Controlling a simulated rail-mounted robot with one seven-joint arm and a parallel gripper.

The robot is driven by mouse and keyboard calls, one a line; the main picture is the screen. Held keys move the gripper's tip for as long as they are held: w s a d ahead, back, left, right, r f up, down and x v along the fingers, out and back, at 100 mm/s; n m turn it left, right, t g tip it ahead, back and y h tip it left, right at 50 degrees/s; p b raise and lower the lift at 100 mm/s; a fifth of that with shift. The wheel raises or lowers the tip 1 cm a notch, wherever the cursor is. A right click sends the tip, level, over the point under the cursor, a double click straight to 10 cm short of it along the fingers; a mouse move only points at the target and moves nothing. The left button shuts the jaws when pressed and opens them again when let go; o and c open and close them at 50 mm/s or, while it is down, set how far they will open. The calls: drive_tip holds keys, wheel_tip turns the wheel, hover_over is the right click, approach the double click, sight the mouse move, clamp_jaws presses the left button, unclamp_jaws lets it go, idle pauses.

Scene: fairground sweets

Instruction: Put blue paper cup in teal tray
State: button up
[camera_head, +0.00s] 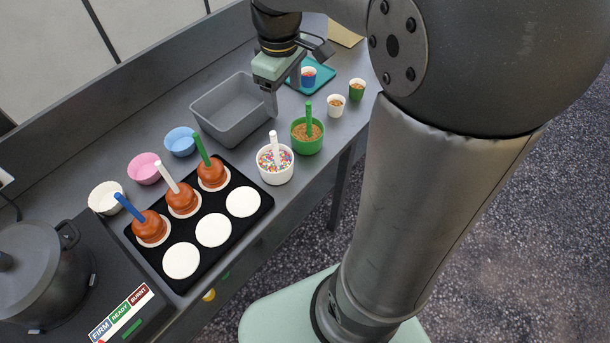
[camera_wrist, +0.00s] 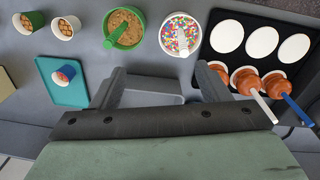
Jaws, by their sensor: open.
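The blue paper cup (camera_head: 309,77) stands upright on the teal tray (camera_head: 324,73), in the far part of the counter. In the wrist view the cup (camera_wrist: 64,74) is seen from above, inside the edges of the teal tray (camera_wrist: 76,98). The cup is apart from the fingers. Part of the tray is hidden by my gripper in the head view.
A grey bin (camera_head: 211,124) stands left of my gripper. A green bowl (camera_head: 307,146) and a white sprinkle bowl (camera_head: 275,178) stand nearer. White (camera_head: 336,112) and green (camera_head: 357,91) paper cups stand near the tray. A black tray (camera_head: 233,238) holds several coated apples on sticks.

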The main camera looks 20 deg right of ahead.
drive_tip(key=s+a+f+m, duration=0.1)
drive_tip(key=s+f+m, duration=0.2)
drive_tip(key=s, duration=0.5)
drive_tip(key=s+a+f+m, duration=0.2)
drive_tip(key=s+f+m, duration=0.1)
drive_tip(key=s, duration=0.6)
drive_tip(key=shift+m, duration=0.7)
